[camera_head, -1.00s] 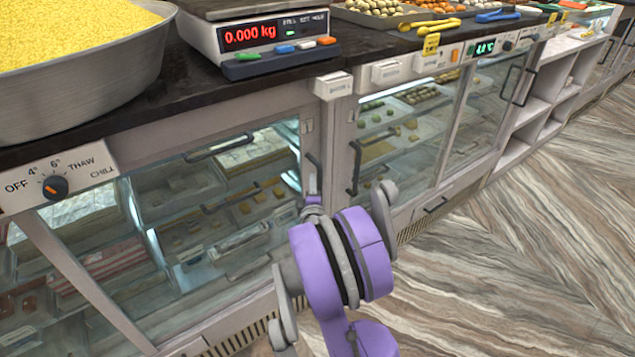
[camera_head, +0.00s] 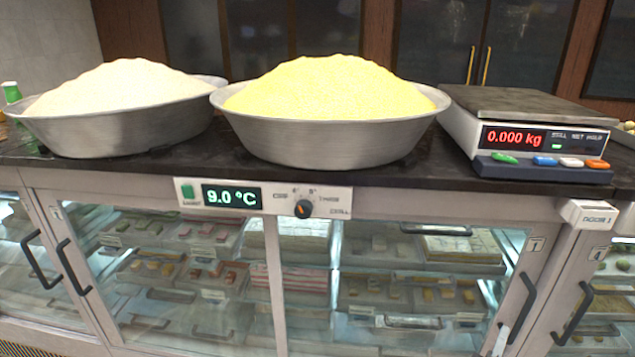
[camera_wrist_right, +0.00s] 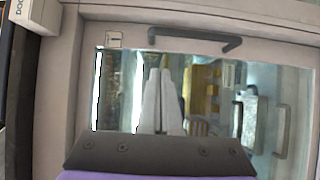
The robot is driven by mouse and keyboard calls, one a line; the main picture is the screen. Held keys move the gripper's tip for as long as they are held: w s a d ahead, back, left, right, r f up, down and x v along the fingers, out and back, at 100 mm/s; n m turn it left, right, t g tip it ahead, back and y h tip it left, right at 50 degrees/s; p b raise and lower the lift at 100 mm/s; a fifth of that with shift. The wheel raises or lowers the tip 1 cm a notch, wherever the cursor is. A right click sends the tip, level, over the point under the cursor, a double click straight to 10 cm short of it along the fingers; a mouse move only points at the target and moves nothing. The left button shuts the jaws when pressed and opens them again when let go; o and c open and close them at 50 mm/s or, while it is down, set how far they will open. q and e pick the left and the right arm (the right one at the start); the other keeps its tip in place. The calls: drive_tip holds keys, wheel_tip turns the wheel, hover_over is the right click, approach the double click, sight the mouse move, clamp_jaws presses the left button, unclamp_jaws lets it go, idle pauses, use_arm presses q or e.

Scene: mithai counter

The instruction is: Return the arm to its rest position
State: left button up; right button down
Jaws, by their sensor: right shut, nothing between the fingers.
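My right gripper (camera_wrist_right: 159,75) shows in the right wrist view, its two pale fingers together and empty, pointing at the glass front of the counter. In the head view only a small pale tip of it (camera_head: 501,341) shows at the bottom edge, in front of the right end of the glass cabinet (camera_head: 275,270). The rest of the right arm is out of the head view. I cannot tell the exact gap to the glass. My left gripper is not in view.
The counter top (camera_head: 300,178) holds a bowl of pale grain (camera_head: 120,132), a bowl of yellow grain (camera_head: 330,140) and a scale (camera_head: 545,140) reading 0.000 kg. Door handles (camera_head: 517,305) stick out from the cabinet. A control panel (camera_head: 263,198) reads 9.0 °C.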

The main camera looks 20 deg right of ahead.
drive_tip(key=a+f+m+g+y, duration=0.1)
drive_tip(key=a+f+m+y, duration=0.3)
drive_tip(key=a, duration=0.8)
drive_tip(key=s+a+f+n+g+y, duration=0.1)
drive_tip(key=a+f+y, duration=0.1)
drive_tip(key=a+y, duration=0.8)
drive_tip(key=a+f+m+y, duration=0.2)
drive_tip(key=a+f, duration=0.1)
drive_tip(key=a, duration=1.2)
use_arm(q)
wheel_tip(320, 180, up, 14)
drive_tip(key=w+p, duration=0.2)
drive_tip(key=p, duration=1)
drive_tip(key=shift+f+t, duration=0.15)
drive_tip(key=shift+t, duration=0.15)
use_arm(e)
wheel_tip(320, 180, up, 14)
drive_tip(key=w+a, duration=0.1)
drive_tip(key=a, duration=0.1)
drive_tip(key=shift+w, duration=0.3)
drive_tip(key=shift+s+r, duration=0.1)
